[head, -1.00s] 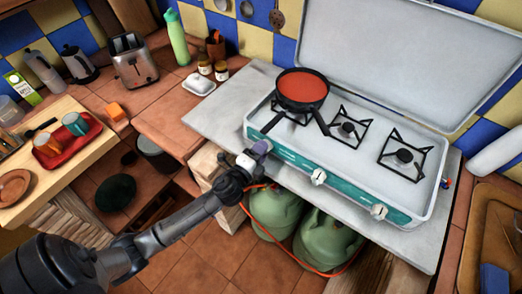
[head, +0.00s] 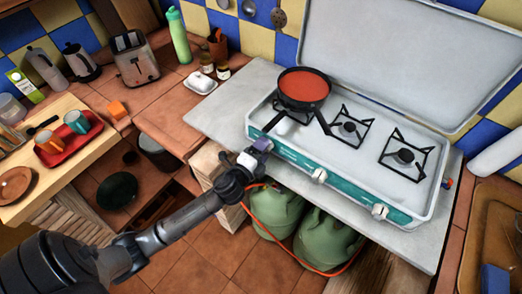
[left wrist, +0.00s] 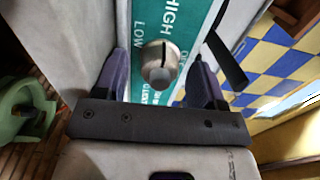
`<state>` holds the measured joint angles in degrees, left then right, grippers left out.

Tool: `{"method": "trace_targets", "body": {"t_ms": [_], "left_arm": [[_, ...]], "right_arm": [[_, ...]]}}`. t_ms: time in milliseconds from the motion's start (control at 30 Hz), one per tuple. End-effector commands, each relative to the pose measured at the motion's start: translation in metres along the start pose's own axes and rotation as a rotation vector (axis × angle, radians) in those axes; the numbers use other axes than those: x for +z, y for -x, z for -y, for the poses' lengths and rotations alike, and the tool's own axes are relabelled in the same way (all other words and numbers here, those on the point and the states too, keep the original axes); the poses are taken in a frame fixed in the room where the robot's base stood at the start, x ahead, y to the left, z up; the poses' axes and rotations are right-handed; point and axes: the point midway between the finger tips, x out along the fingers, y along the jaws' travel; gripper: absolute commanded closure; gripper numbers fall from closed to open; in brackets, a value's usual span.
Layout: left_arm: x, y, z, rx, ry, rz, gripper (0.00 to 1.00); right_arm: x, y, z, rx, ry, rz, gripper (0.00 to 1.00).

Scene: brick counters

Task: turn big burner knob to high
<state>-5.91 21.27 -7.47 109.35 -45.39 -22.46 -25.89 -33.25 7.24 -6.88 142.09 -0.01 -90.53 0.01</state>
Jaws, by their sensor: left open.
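The camping stove (head: 430,205) has a teal front panel with several knobs. The middle knob (head: 318,176) and the right knob (head: 380,212) show in the head view. The left knob is hidden there by my left gripper (head: 261,148), which is at the panel's left end. In the left wrist view a pale rounded knob (left wrist: 158,68) with a dark line sits between the two fingers of my left gripper (left wrist: 160,82). The fingers are open, one on each side, with gaps to the knob. HIGH, LOW and OFF are printed on the panel around it. My right gripper is not in view.
A pan (head: 303,86) of red sauce stands on the left burner, its handle reaching over the front edge. The stove lid (head: 400,50) is raised behind. Green gas bottles (head: 330,238) with an orange hose stand below the counter.

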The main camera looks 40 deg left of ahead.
Motion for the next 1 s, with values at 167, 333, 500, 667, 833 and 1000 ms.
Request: {"method": "trace_targets", "body": {"t_ms": [167, 333, 500, 667, 833, 1000], "left_arm": [[0.0, 0.009, -0.001, 0.001, 0.001, 0.0, 0.36], [0.0, 0.037, -0.001, 0.004, 0.001, 0.0, 0.36], [0.0, 0.072, -0.001, 0.003, 0.002, 0.0, 0.36], [0.0, 0.1, -0.001, 0.002, 0.002, 0.001, 0.36], [0.0, 0.122, -0.001, 0.002, 0.002, 0.001, 0.36], [0.0, 0.134, -0.001, 0.001, 0.001, 0.001, 0.36]], "right_arm": [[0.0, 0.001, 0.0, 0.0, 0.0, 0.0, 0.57], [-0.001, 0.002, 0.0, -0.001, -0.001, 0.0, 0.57], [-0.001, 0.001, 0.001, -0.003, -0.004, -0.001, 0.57], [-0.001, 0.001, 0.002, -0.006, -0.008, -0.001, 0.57], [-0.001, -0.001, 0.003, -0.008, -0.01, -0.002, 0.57], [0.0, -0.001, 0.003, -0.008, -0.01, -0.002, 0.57]]}}
